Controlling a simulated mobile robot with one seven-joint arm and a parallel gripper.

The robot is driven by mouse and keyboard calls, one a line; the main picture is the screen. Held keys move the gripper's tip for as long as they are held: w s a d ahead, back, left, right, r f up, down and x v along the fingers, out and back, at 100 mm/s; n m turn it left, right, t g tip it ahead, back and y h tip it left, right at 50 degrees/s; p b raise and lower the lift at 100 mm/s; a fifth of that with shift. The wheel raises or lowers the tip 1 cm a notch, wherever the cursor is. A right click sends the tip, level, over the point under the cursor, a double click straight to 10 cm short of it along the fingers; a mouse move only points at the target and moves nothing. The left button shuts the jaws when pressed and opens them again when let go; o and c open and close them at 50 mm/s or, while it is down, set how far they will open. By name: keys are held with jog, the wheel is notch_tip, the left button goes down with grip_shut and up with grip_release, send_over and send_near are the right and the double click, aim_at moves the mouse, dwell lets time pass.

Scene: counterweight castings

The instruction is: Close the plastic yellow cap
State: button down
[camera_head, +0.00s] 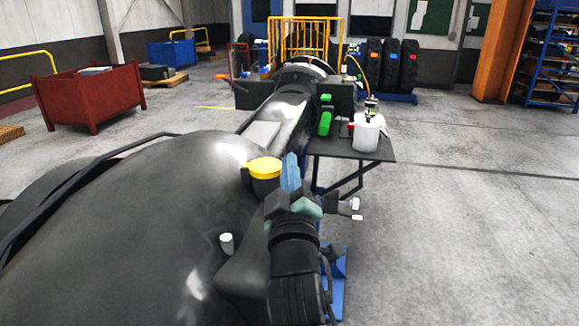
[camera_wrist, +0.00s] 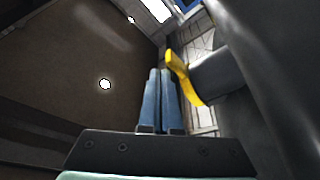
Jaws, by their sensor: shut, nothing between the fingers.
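The yellow cap (camera_head: 264,168) sits at the top of a short dark neck (camera_head: 264,186) on the large black body, near the middle of the head view. In the wrist view the cap (camera_wrist: 185,80) shows nearly edge-on against the dark neck (camera_wrist: 215,75), with a tab towards the fingertips. I cannot tell whether it is fully seated. My gripper (camera_head: 291,160) has blue fingers and is just right of the cap in the head view. In the wrist view my gripper (camera_wrist: 161,72) is shut and empty, its fingertips close beside the cap; contact is unclear.
The black body (camera_head: 110,230) fills the lower left. A small white stub (camera_head: 227,243) rises from it near my arm. A dark side table (camera_head: 345,150) holds a white container (camera_head: 368,132) beyond. Green knobs (camera_head: 324,123) stand near it. Open floor lies right.

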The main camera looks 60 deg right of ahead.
notch_tip(320, 180, up, 4)
jog(key=p, duration=0.4)
jog(key=s+a+f+b, duration=0.1)
jog(key=a, duration=0.1)
jog(key=s+a+f+b, duration=0.1)
jog(key=a+b, duration=0.1)
jog(key=a, duration=0.1)
jog(key=s+a+f+b, duration=0.1)
jog(key=a+b, duration=0.1)
jog(key=a, duration=0.1)
jog(key=shift+f, duration=0.15)
jog(key=shift+s+a, duration=0.35)
jog(key=shift+a, duration=0.05)
jog(key=shift+w, duration=0.1)
